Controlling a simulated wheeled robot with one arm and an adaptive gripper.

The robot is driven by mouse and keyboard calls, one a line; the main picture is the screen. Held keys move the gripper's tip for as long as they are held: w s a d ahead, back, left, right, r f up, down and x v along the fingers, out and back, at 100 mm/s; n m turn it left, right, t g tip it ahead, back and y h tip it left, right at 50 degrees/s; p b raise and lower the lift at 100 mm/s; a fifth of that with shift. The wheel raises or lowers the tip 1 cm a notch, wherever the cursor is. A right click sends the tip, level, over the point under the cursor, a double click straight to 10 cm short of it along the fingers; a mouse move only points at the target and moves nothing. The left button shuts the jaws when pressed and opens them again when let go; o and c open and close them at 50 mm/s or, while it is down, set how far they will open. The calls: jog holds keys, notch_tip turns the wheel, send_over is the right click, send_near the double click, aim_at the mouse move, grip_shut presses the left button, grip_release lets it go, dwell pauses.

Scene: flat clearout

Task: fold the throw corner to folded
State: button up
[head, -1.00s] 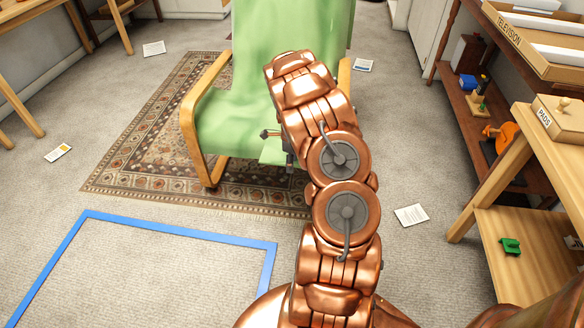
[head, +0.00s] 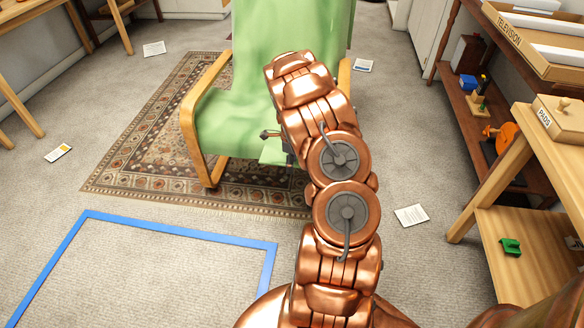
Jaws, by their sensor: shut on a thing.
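A light green throw (head: 235,125) covers the back and seat of an armchair with wooden arms (head: 190,115). A small flap of the throw (head: 273,151) hangs at the front edge of the seat, beside my gripper. My gripper (head: 272,140) is at the seat's front edge, mostly hidden behind my copper arm. Only a bit of its dark finger parts shows, to the left of the arm. It is shut on the throw at this flap. The right part of the seat and the exact grip are hidden by my arm.
The chair stands on a patterned rug (head: 130,170). A blue outline (head: 180,229) marks the carpet at front left. A wooden table (head: 540,150) and a dark shelf (head: 475,110) stand at right. Papers (head: 411,215) lie on the floor. Carpet between is clear.

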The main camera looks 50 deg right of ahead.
jog(key=shift+s+a+f, duration=0.2)
jog(key=shift+f, duration=0.05)
jog(key=shift+w+d+r, duration=0.1)
jog(key=shift+d+r, duration=0.05)
jog(key=shift+r, duration=0.35)
jog(key=shift+w+d+r, duration=0.1)
jog(key=shift+r, duration=0.35)
grip_shut()
jog(key=shift+w+d+r, duration=0.2)
jog(key=shift+r, duration=0.5)
jog(key=shift+w+d+r, duration=0.15)
jog(key=shift+d+r, duration=0.05)
jog(key=shift+r, duration=0.45)
jog(key=c, duration=0.6)
grip_release()
jog(key=shift+c, duration=0.2)
jog(key=o, duration=0.8)
jog(key=shift+c, duration=0.2)
jog(key=shift+r, duration=0.1)
notch_tip(320, 180, up, 7)
jog(key=p, duration=0.2)
